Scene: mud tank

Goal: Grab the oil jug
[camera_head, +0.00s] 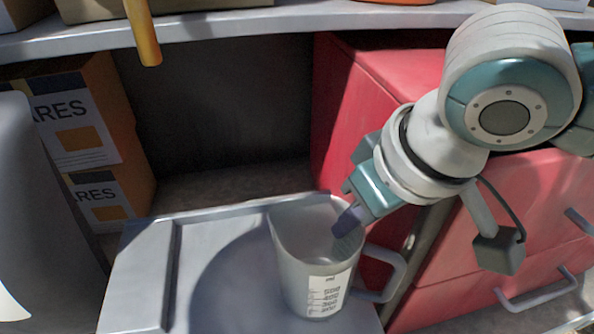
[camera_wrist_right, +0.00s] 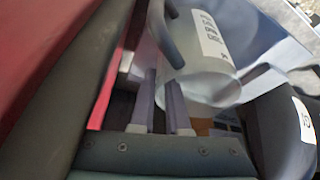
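The oil jug (camera_head: 307,278) is a translucent grey measuring jug with a printed scale and a handle on its right side. It stands upright on a grey platform (camera_head: 142,290). My right gripper (camera_head: 347,222) reaches down from the upper right, with a finger over the right part of the jug's mouth. In the right wrist view, my right gripper's two fingers (camera_wrist_right: 162,105) are parted beside the jug (camera_wrist_right: 200,72). Whether they touch or straddle its wall cannot be told. My left gripper is not in view.
A red cabinet (camera_head: 490,250) with handles stands close on the right. Orange and white boxes (camera_head: 80,130) are stacked at the left. A grey shelf (camera_head: 250,22) runs across the top, with a yellow rod (camera_head: 143,32) hanging in front. The platform's left part is clear.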

